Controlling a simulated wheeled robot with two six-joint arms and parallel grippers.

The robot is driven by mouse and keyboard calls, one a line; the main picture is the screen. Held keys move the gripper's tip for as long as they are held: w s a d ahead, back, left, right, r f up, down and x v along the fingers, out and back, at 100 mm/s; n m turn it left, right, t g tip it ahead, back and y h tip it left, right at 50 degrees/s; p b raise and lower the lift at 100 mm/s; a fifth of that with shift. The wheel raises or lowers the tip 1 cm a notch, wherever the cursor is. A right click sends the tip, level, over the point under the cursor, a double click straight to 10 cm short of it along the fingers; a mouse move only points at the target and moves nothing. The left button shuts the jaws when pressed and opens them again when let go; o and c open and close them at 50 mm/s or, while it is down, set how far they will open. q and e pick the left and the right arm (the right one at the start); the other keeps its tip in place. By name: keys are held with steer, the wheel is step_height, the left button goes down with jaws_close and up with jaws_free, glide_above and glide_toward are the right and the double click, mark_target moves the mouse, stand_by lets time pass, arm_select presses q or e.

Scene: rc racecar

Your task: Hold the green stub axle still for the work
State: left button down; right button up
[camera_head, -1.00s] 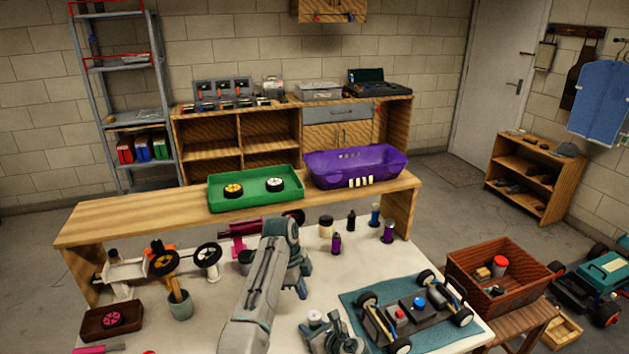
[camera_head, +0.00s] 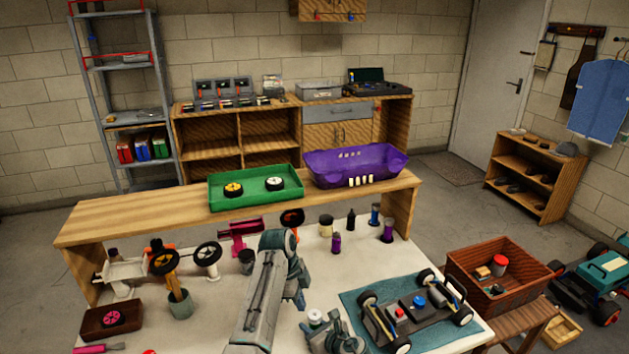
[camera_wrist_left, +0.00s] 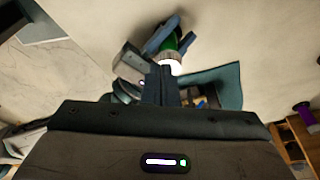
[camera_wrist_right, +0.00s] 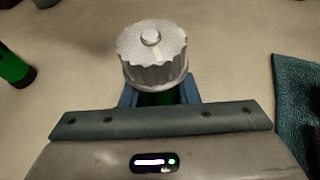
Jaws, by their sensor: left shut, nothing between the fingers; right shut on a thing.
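The green stub axle (camera_wrist_right: 158,98) is mostly hidden between the blue fingers of my right gripper (camera_wrist_right: 160,94), which is shut on it. A silver ridged nut (camera_wrist_right: 152,55) sits on its end, facing up in the right wrist view. In the left wrist view the axle's green part (camera_wrist_left: 171,41) shows beyond a bright ring. My left gripper (camera_wrist_left: 163,70) is shut and empty, its fingertips close to the nut; I cannot tell whether they touch. In the head view the nut (camera_head: 315,317) shows beside my right gripper (camera_head: 334,338), with my left gripper (camera_head: 300,297) just behind it.
A car chassis (camera_head: 412,310) rests on a teal mat (camera_head: 470,335) to the right. A cup (camera_head: 180,304) with tools and a brown tray (camera_head: 112,321) with a pink wheel are at left. Several small bottles stand behind. A dark and green cylinder (camera_wrist_right: 14,68) is nearby.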

mark_target(315, 316)
arm_select(q)
steer(key=shift+f, duration=2.15)
steer(key=shift+w+d, duration=0.1)
steer(key=shift+d, duration=0.2)
steer(key=shift+w, duration=0.3)
steer(key=shift+w+d, duration=0.25)
steer(key=shift+w, duration=0.55)
steer(key=shift+d, duration=0.15)
steer(key=shift+w+a, duration=0.15)
steer(key=shift+a, duration=0.05)
